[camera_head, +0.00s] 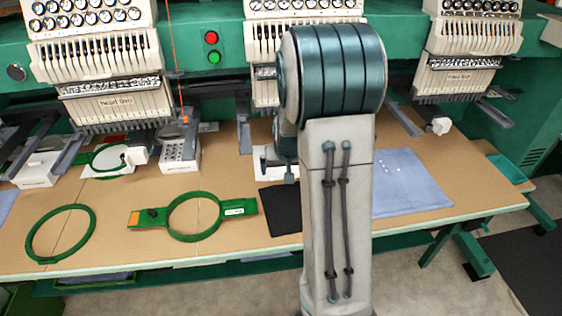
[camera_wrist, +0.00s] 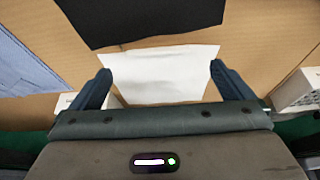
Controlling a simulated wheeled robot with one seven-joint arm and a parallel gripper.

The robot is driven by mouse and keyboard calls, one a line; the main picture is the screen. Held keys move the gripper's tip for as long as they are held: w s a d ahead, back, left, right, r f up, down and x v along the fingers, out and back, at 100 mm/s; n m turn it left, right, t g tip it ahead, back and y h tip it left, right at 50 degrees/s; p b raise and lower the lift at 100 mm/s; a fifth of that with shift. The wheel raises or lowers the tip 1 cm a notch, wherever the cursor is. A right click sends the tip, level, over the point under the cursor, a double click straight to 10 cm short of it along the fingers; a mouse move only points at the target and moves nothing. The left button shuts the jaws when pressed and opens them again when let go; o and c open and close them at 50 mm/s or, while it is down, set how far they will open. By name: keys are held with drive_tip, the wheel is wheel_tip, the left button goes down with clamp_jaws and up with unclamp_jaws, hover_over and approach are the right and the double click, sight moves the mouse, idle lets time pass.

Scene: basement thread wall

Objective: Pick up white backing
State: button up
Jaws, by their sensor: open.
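The white backing (camera_wrist: 160,78) is a flat white sheet on the brown table in the wrist view. Its edge lies against or very close to a black sheet. My gripper (camera_wrist: 160,71) is open, with one dark finger on either side of the backing; the fingers look spread about as wide as the sheet's lower part. I cannot tell whether they touch it. In the head view my arm covers most of this spot, and only a white corner of the backing (camera_head: 267,161) shows left of it.
The black sheet (camera_head: 280,209) and blue cloth (camera_head: 410,182) lie on the table (camera_head: 120,220). A round green hoop (camera_head: 62,234) and a green hoop with a handle (camera_head: 195,215) lie left. Embroidery machine heads (camera_head: 98,65) overhang the back. White boxes (camera_wrist: 300,90) flank my gripper.

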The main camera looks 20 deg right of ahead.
drive_tip(key=shift+d+p+x, duration=0.1)
drive_tip(key=shift+p+x, duration=0.15)
drive_tip(key=shift+x, duration=1.25)
drive_tip(key=shift+d+p+x, duration=0.15)
drive_tip(key=shift+p+x, duration=0.05)
drive_tip(key=shift+x, duration=1.25)
drive_tip(key=c, duration=0.8)
